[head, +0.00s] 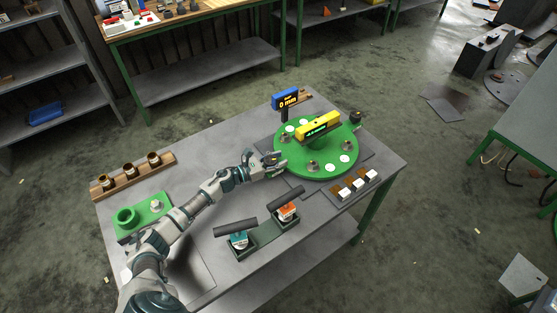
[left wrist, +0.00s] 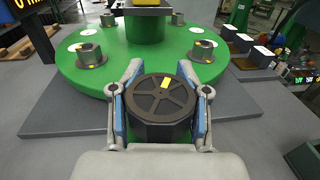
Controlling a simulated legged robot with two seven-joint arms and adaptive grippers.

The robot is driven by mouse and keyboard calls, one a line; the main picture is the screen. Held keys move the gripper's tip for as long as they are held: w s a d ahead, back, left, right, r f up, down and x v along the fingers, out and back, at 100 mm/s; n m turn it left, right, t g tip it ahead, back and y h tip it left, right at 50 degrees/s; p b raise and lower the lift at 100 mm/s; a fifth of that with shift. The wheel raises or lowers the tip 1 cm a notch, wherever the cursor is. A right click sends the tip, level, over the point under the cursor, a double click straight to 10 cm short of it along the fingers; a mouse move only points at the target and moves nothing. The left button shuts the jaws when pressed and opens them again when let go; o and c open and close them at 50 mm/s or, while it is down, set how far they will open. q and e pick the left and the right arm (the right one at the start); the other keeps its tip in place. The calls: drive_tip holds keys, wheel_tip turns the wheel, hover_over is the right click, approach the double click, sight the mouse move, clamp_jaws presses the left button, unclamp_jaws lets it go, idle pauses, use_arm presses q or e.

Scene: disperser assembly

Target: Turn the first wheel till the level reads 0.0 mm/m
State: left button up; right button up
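A round green disperser plate (head: 292,168) stands on the grey table, with several metal posts and white round spots on top. The yellow level (head: 318,122) lies across its raised middle; its small green reading is too small to tell. My left gripper (head: 274,163) is at the plate's near left edge. In the left wrist view the black spoked first wheel (left wrist: 160,104), with a yellow mark on top, sits between the blue pads of my left gripper (left wrist: 160,100). Both pads appear to touch its sides. My right gripper is not in view.
A blue display (head: 286,99) reading 0 mm stands behind the plate. Another black wheel (head: 356,117) is at the plate's right. White-topped blocks (head: 358,183), a two-handled tool holder (head: 262,230), a wooden rack (head: 131,176) and a green tray (head: 150,212) stand on the table.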

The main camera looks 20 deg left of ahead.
use_arm(q)
drive_tip(key=shift+f, duration=0.15)
drive_tip(key=shift+c, duration=0.4)
drive_tip(key=shift+o, duration=0.2)
drive_tip(key=shift+a, duration=0.1)
drive_tip(key=shift+o, duration=0.3)
drive_tip(key=shift+s, duration=0.15)
drive_tip(key=o, duration=0.8)
drive_tip(key=shift+o, duration=0.8)
drive_tip(key=shift+s+a, duration=0.1)
drive_tip(key=shift+a, duration=0.15)
drive_tip(key=shift+a, duration=0.1)
drive_tip(key=shift+s+a, duration=0.1)
drive_tip(key=shift+s, duration=0.05)
drive_tip(key=v, duration=1.1)
drive_tip(key=shift+s+a, duration=0.25)
drive_tip(key=shift+a, duration=0.05)
